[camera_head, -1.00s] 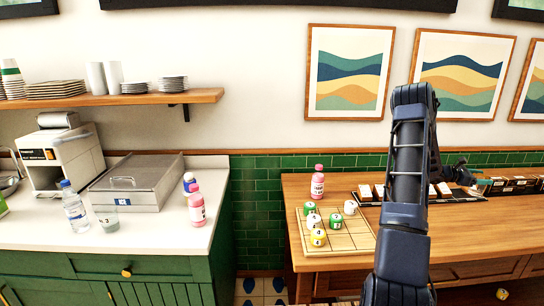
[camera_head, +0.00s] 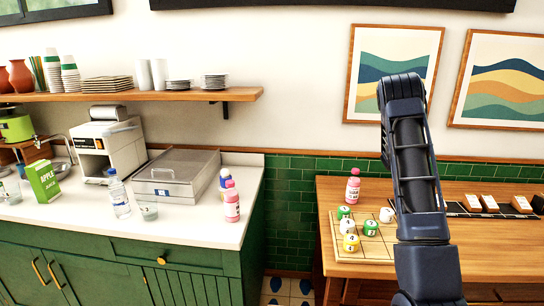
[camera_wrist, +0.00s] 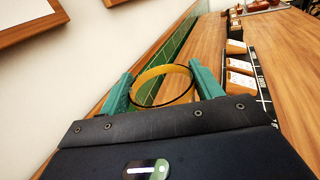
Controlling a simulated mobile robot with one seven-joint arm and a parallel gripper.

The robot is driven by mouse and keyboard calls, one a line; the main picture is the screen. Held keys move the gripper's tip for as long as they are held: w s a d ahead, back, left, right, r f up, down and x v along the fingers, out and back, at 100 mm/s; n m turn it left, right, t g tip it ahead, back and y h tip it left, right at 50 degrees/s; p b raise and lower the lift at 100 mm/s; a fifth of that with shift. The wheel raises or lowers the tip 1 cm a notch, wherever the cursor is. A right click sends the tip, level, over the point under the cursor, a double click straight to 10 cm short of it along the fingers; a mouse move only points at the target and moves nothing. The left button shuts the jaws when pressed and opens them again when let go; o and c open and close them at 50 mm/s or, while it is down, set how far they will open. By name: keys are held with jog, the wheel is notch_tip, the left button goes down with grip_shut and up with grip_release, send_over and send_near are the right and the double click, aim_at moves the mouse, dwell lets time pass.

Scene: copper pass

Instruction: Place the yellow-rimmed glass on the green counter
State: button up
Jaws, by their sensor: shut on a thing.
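The yellow-rimmed glass (camera_wrist: 160,71) is in the wrist view, between the two teal fingers of my gripper (camera_wrist: 162,83), which is shut on it. I look across its round rim; its lower part is hidden behind the gripper body. In the head view my arm hides the gripper and the glass. The green counter (camera_head: 190,222), with a white top and green cabinet front, is at the left of the head view, apart from my arm.
The counter holds a green juice carton (camera_head: 43,181), a water bottle (camera_head: 118,196), a small glass (camera_head: 149,211), a metal box (camera_head: 176,174) and a pink bottle (camera_head: 231,203). Its front strip is mostly bare. A wooden table (camera_head: 480,235) with dice and a pink bottle (camera_head: 353,186) is at right.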

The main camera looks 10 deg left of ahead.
jog(key=w+a+r+n+t+y, duration=0.1)
jog(key=w+a+n+t+y, duration=0.2)
jog(key=a, duration=1.4)
jog(key=w+a+r+n+t+y, duration=0.2)
jog(key=w+a+t, duration=0.2)
jog(key=a, duration=1.2)
jog(key=s+a+r+n+t+y, duration=0.1)
jog(key=s+a+n+t+y, duration=0.15)
jog(key=a, duration=1.15)
jog(key=s+a+r+n+t+y, duration=0.1)
jog(key=s+a+n+y, duration=0.25)
jog(key=a, duration=1.15)
jog(key=s+a+r+n+y, duration=0.15)
jog(key=s+a+y, duration=0.4)
jog(key=a, duration=0.75)
jog(key=s+a+r+n+y, duration=0.1)
jog(key=s+a+n+y, duration=0.2)
jog(key=s+a, duration=0.7)
jog(key=s+a+r+n+g+y, duration=0.25)
jog(key=s+a+n+y, duration=0.35)
jog(key=s+a, duration=1.6)
jog(key=shift+m+y, duration=0.45)
jog(key=shift+m, duration=0.3)
notch_tip(320, 180, down, 20)
jog(key=shift+w+r, duration=0.1)
